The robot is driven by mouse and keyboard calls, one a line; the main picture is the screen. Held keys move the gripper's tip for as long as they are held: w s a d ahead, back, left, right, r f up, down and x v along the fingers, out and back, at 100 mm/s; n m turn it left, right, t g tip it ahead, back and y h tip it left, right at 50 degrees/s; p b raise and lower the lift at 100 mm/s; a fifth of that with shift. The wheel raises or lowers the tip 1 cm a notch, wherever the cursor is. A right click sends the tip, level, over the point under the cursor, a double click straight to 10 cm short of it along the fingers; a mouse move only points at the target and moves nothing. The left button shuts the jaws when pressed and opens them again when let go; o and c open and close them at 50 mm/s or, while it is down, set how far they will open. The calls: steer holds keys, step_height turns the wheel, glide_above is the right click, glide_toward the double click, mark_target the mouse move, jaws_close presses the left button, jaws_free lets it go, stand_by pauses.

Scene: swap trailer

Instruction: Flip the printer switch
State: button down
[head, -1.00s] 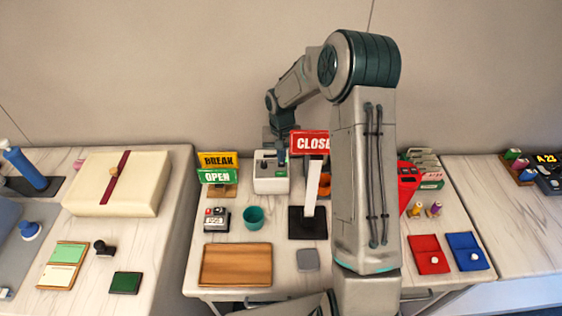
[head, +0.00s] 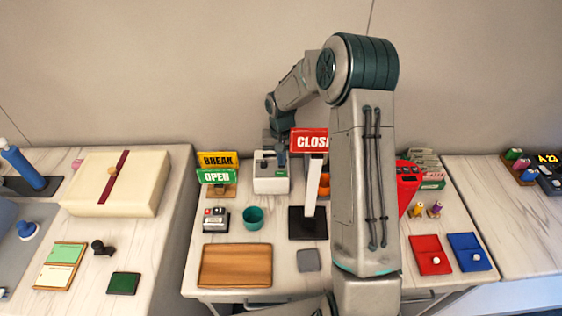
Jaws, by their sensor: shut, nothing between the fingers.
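A small white printer-like box (head: 270,183) with a dark top stands at the back of the middle counter. I take it to be the printer; its switch is too small to make out. My gripper (head: 281,160) is at the top of this box, pointing down, at its right part. The fingers are small and dark here, shut with nothing between them. I cannot tell whether they touch the box.
A red CLOSED sign (head: 311,141) on a white post stands just right of the gripper, partly behind my arm. BREAK and OPEN signs (head: 217,168) stand left. A teal cup (head: 253,217), a small device (head: 215,220) and a wooden tray (head: 236,265) lie in front.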

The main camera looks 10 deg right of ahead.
steer(key=shift+r+p, duration=2)
steer(key=shift+r, duration=1.45)
